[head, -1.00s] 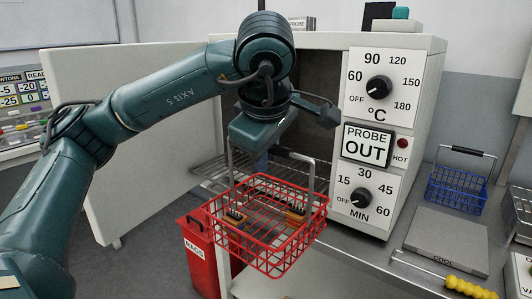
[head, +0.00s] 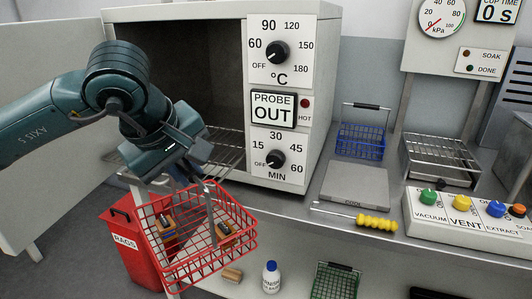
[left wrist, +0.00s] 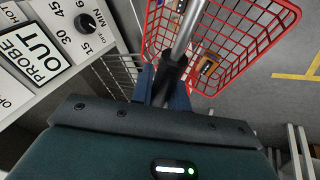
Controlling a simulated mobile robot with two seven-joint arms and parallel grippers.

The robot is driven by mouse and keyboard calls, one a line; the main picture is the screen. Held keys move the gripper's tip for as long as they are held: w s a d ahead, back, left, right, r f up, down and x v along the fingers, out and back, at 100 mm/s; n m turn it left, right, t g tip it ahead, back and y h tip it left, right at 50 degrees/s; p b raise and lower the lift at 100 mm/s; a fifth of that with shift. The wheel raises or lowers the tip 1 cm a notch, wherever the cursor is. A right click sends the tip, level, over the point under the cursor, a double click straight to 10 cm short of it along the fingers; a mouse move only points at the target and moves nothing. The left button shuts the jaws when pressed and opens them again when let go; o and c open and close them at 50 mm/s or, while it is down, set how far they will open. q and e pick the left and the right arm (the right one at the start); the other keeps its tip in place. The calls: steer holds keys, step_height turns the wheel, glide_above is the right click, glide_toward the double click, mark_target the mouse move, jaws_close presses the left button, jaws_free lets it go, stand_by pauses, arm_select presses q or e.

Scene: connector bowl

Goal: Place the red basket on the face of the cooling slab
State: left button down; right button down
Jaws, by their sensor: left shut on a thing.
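The red basket (head: 205,240) is a wire basket with a few small brown, dark-topped parts inside. My left gripper (head: 185,178) is shut on its handle and holds it in the air in front of the oven. In the left wrist view the fingers (left wrist: 166,90) close around the handle, with the basket (left wrist: 225,40) hanging beyond. The cooling slab (head: 353,186) is a flat grey plate marked COOL on the bench to the right of the oven. Its face is bare. The basket is left of the slab and apart from it. My right gripper is not in view.
The open oven (head: 200,60) stands behind the basket. A yellow-handled tool (head: 372,222) lies along the slab's front edge. A blue basket (head: 361,140) stands behind the slab, and a valve panel (head: 465,218) is at right. A red rags bin (head: 125,240) is below left.

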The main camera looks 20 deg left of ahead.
mark_target(218, 237)
arm_select(q)
steer(key=d+f+m+h, duration=0.1)
steer(key=f+m, duration=0.2)
steer(key=s+d+f+m+g+h, duration=0.1)
steer(key=f+m, duration=0.1)
steer(key=m, duration=0.1)
steer(key=s+d+f+m+h, duration=0.1)
steer(key=f+m+h, duration=0.1)
steer(key=f+m, duration=0.1)
steer(key=shift+d+f+g, duration=0.3)
steer(key=shift+f+g, duration=0.05)
steer(key=shift+g, duration=0.05)
steer(key=m, duration=0.1)
steer(key=f+m, duration=0.1)
steer(key=d+f+g+h, duration=0.1)
steer(key=shift+s+m, duration=0.3)
steer(key=shift+m, duration=0.1)
steer(key=shift+d+f, duration=0.1)
steer(key=shift+f, duration=0.1)
steer(key=shift+d+r+m, duration=0.15)
steer(key=shift+d+m, duration=0.25)
steer(key=shift+d, duration=0.1)
steer(key=shift+a, duration=0.1)
